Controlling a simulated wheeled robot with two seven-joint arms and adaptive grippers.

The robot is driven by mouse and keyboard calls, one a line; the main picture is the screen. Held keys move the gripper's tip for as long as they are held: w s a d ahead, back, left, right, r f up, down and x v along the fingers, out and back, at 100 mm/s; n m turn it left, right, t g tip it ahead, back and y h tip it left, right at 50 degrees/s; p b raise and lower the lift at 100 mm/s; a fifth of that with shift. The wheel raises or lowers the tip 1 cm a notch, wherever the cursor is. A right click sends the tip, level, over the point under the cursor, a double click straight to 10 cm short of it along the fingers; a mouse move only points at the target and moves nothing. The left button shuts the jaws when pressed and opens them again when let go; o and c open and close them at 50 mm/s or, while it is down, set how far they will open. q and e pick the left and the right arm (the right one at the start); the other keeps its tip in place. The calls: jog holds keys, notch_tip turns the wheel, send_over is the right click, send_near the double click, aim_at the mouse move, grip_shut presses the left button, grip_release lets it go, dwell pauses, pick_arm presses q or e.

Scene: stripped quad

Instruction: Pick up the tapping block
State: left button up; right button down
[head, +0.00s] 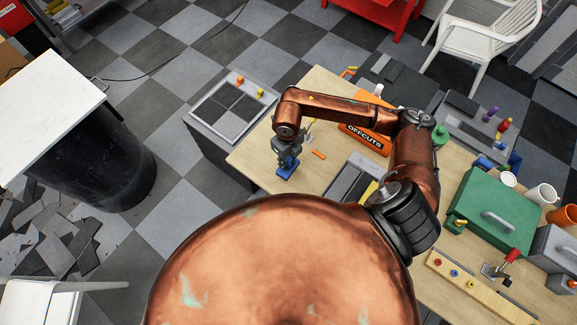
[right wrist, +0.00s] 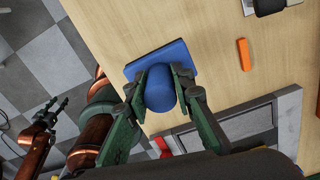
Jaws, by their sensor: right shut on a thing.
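The tapping block (head: 286,171) is blue, with a flat square base and a rounded grip on top. It is at the left end of the wooden table (head: 258,155). My right gripper (head: 285,155) points down at it. In the right wrist view the two fingers (right wrist: 162,90) are closed on both sides of the blue grip, above the base (right wrist: 150,60). I cannot tell whether the base touches the wood. My left gripper (right wrist: 50,117) shows small at the left of the right wrist view, away from the block; its finger opening is unclear.
An orange stick (head: 319,154) lies right of the block. An orange OFFCUTS bin (head: 365,138) is behind it. A grey framed tray (head: 350,183) lies to the right. A green toolbox (head: 492,215) stands farther right. A separate grey stand (head: 232,108) is beyond the table's left edge.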

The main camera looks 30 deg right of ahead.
jog(key=w+d+r+b, duration=0.2)
jog(key=w+r+b, duration=0.2)
jog(key=w+r, duration=0.5)
jog(key=w, duration=0.4)
jog(key=shift+d, duration=0.2)
jog(key=shift+w, duration=0.1)
